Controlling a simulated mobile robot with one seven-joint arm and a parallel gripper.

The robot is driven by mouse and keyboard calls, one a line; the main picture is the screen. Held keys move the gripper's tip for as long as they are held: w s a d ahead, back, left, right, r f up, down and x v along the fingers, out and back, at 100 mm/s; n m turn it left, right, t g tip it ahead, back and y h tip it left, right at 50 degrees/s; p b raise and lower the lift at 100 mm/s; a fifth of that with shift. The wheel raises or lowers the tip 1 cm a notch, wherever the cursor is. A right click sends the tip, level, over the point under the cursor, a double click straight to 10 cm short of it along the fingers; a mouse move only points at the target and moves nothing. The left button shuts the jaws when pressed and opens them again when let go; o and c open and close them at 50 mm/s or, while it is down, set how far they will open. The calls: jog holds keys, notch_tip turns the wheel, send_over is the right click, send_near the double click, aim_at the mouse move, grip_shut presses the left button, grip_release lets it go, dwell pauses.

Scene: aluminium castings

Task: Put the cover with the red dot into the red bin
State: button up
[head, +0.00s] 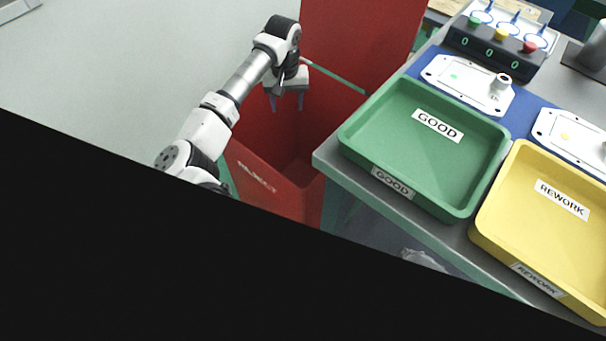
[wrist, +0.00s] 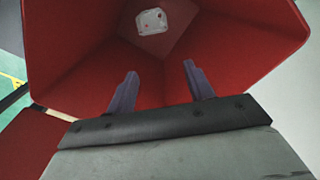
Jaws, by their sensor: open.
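The red bin (head: 290,200), labelled REJECT, stands left of the table; a tall red panel rises behind it. My gripper (head: 287,104) is over the bin's opening, with its fingers pointing down. In the wrist view my gripper (wrist: 160,80) is open, with nothing between its two fingers. The red bin (wrist: 75,50) surrounds the fingers in that view. A small whitish cover with red marks (wrist: 152,20) lies at the bottom of the bin, apart from the fingers. This cover is not visible in the head view.
A green GOOD tray (head: 420,155) and a yellow REWORK tray (head: 545,235) sit on the grey table. A green-dot cover (head: 470,82) and a yellow-dot cover (head: 575,140) lie behind them on blue. A black button box (head: 492,50) stands farther back.

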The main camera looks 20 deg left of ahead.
notch_tip(320, 180, up, 13)
jog(key=shift+b, duration=0.4)
